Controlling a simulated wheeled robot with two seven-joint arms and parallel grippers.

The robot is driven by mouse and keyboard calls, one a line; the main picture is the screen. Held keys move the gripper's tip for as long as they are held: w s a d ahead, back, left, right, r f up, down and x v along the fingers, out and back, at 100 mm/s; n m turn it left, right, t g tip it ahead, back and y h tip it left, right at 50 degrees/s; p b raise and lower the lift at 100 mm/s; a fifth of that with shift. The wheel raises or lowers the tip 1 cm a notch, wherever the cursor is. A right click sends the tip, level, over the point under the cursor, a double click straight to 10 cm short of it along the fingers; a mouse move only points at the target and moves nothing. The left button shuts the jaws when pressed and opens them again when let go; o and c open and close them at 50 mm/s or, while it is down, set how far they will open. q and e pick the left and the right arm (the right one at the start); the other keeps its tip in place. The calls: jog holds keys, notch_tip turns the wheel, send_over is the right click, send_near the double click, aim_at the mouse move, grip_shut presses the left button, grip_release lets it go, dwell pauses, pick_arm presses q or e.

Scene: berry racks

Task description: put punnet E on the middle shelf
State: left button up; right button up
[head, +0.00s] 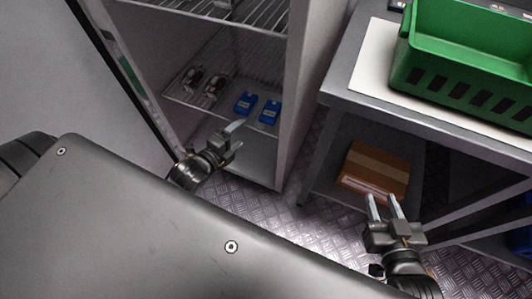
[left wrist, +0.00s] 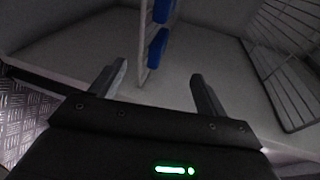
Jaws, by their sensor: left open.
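Two small clear punnets with dark red contents, a left one (head: 193,78) and a right one (head: 214,87), sit on a wire shelf (head: 178,97) in the open white cabinet. I cannot read a letter on either, so I cannot tell which is punnet E.
Two blue packs (head: 245,103) (head: 270,112) lie on the punnets' shelf; blue shapes (left wrist: 157,47) also show in the left wrist view. Another wire shelf (head: 225,12) is above. A green crate (head: 470,60) stands on the steel table (head: 345,90), over a cardboard box (head: 375,172).

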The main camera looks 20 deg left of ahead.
pick_arm(q)
jog(key=s+d+r+n+h, duration=0.1)
jog(key=s+d+r+n, duration=0.2)
jog(key=d+n, duration=0.3)
jog(key=s+d+r+n+g+h, duration=0.1)
jog(key=s+d+r+n+h, duration=0.1)
jog(key=s+d+r+n, duration=0.2)
jog(key=d+r+n, duration=0.1)
jog(key=d+n, duration=0.2)
jog(key=n, duration=0.2)
jog(key=shift+d+r, duration=0.25)
jog(key=shift+d, duration=0.05)
jog(key=shift+f+g, duration=0.1)
jog(key=shift+g, duration=0.2)
